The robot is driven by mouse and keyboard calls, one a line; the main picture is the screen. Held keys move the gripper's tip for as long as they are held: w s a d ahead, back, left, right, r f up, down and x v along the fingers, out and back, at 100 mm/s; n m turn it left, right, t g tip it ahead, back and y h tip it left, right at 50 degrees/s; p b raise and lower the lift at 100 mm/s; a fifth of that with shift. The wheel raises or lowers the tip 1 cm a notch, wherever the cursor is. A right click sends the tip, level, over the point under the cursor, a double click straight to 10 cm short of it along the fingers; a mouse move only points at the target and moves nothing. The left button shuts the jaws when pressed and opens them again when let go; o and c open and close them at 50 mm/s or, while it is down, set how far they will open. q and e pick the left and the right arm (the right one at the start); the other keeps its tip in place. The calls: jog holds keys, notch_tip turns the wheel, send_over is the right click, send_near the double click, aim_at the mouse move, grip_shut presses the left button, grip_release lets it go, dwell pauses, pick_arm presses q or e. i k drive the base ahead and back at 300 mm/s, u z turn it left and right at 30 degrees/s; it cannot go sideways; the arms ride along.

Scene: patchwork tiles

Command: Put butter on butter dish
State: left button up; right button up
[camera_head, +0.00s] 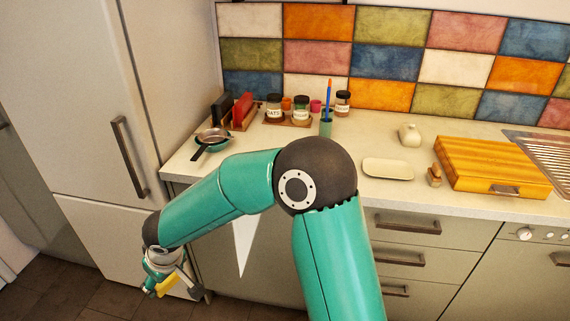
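My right arm rises from the bottom, a little right of centre, and bends down to the left. Its gripper (170,284) hangs low, in front of the lower cabinets and fridge. It is shut on a small yellow block, which looks like the butter (167,285); the fingers partly hide it. The butter dish (388,169) is a shallow cream tray lying empty on the counter, right of my elbow. A cream lid with a knob (409,135) stands apart behind it. My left gripper is out of view.
A wooden board (493,165) and small wooden item (434,176) lie right of the dish. A pan (212,137), spice jars (301,108) and a blue-handled brush (328,100) stand farther left. The fridge (80,100) is closed. The counter before the dish is clear.

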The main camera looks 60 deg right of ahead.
aim_at(387, 169)
jog(key=u, duration=0.65)
jog(key=i, duration=0.15)
jog(key=z, duration=1.95)
